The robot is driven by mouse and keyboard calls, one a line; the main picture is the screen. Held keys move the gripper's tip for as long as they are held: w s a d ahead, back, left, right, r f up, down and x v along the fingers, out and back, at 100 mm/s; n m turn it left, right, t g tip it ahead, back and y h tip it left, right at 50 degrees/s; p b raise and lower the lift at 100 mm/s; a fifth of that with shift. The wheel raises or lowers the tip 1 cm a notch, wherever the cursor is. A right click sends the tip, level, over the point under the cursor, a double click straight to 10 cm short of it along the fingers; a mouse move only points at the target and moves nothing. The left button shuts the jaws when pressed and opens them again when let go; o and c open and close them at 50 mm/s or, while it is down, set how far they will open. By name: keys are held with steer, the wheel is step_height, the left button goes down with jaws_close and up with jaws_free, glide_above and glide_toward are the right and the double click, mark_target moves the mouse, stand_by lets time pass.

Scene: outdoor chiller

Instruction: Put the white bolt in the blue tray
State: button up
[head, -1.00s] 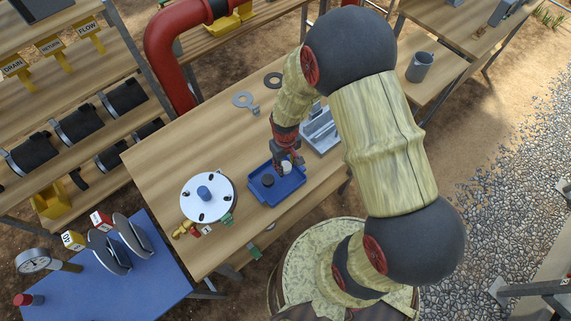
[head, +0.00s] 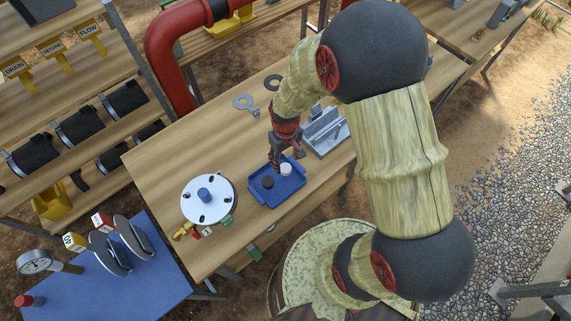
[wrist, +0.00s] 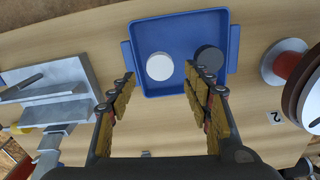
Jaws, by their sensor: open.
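The blue tray (head: 289,191) lies on the wooden table. Inside it are a white round piece (head: 285,169), which looks like the white bolt seen end-on, and a dark round piece (head: 268,182). In the wrist view the white bolt (wrist: 159,66) and the dark piece (wrist: 209,60) sit apart on the floor of the tray (wrist: 180,20). My gripper (head: 276,165) is at the tray's far edge, beside the white bolt. In the wrist view my gripper (wrist: 160,85) is open, with nothing between its fingers.
A white flanged disc (head: 208,208) with a blue knob stands left of the tray. A grey metal block (head: 325,132) is to its right. Flat rings (head: 243,101) lie behind. A red pipe (head: 170,50) rises behind the table.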

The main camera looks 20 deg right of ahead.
step_height(320, 180, up, 6)
steer(key=r, duration=0.1)
step_height(320, 180, up, 17)
steer(key=m+t, duration=0.1)
steer(key=t, duration=0.2)
glide_above(286, 168)
steer(key=s, duration=0.3)
steer(key=s+r+m+t, duration=0.1)
steer(key=s+r+t, duration=0.1)
steer(key=s+r, duration=0.8)
steer(key=shift+s+r+t, duration=0.3)
steer(key=shift+s+r, duration=0.1)
steer(key=shift+r, duration=0.05)
steer(key=shift+d, duration=0.1)
